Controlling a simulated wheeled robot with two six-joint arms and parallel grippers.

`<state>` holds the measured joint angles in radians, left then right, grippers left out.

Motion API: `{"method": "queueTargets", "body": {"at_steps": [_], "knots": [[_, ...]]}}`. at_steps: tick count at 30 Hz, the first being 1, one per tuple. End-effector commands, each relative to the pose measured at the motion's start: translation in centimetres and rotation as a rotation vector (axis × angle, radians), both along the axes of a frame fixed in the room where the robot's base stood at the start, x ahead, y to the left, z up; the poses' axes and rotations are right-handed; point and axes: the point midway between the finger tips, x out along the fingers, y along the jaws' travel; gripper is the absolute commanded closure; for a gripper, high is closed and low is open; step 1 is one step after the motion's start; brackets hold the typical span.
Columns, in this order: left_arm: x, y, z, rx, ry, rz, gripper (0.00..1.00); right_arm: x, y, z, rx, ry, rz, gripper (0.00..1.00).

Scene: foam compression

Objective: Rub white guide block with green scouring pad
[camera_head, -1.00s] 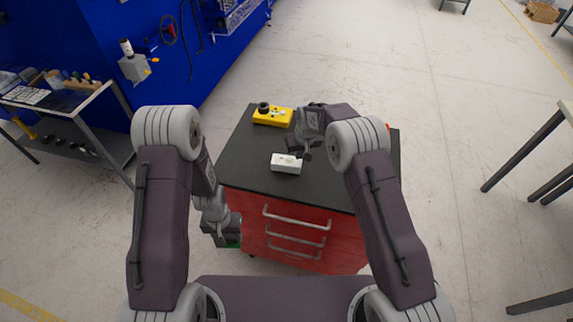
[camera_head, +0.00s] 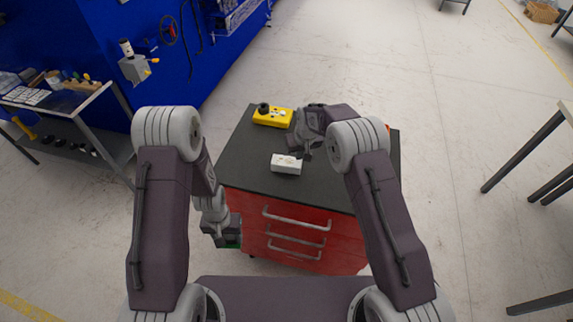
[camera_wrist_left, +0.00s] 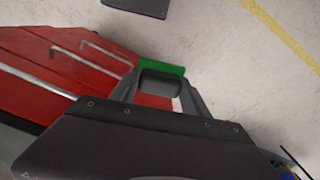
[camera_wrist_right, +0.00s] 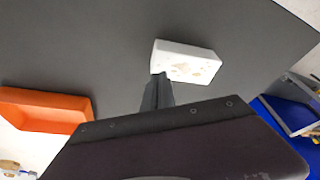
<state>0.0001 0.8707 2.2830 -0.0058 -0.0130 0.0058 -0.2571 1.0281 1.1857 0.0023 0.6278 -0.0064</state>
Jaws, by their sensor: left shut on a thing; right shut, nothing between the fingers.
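The white guide block (camera_head: 286,164) lies on the dark top of the red cabinet. In the right wrist view the block (camera_wrist_right: 187,61) shows brownish marks on its face. My right gripper (camera_head: 306,155) is shut and empty, close beside the block's right end; in the right wrist view its fingertips (camera_wrist_right: 158,78) are at the block's edge, and I cannot tell if they touch. My left gripper (camera_wrist_left: 163,78) is shut on the green scouring pad (camera_wrist_left: 162,67). It hangs low in front of the cabinet's left side, where a sliver of the pad (camera_head: 232,245) shows.
The cabinet top (camera_head: 250,160) is mostly clear. A yellow control box (camera_head: 272,117) with a black knob stands at its back. An orange tray (camera_wrist_right: 45,110) lies on the top, mostly hidden by my right arm in the head view. Drawer handles (camera_head: 295,217) stick out in front.

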Motion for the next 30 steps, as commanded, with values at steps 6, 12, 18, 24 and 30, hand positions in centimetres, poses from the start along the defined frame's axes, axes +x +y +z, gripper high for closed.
{"method": "queueTargets", "body": {"at_steps": [6, 12, 18, 24, 30], "knots": [[0.0, 0.0, 0.0, 0.0, 0.0, 0.0, 0.79, 0.0, 0.0, 0.0, 0.0, 0.0, 0.0, 1.0], [0.0, 0.0, 0.0, 0.0, 0.0, 0.0, 0.79, 0.0, 0.0, 0.0, 0.0, 0.0, 0.0, 1.0], [0.0, 0.0, -0.07, 0.0, 0.0, 0.0, 0.79, 0.0, 0.0, -0.1, 0.0, 0.0, 0.0, 1.0], [0.01, 0.0, -0.37, 0.0, 0.0, 0.0, 0.79, -0.01, 0.0, -0.52, 0.0, 0.0, 0.0, 1.0], [0.01, 0.0, -0.64, 0.0, 0.0, 0.0, 0.79, -0.01, 0.0, -0.92, 0.0, 0.0, 0.0, 1.0]]}}
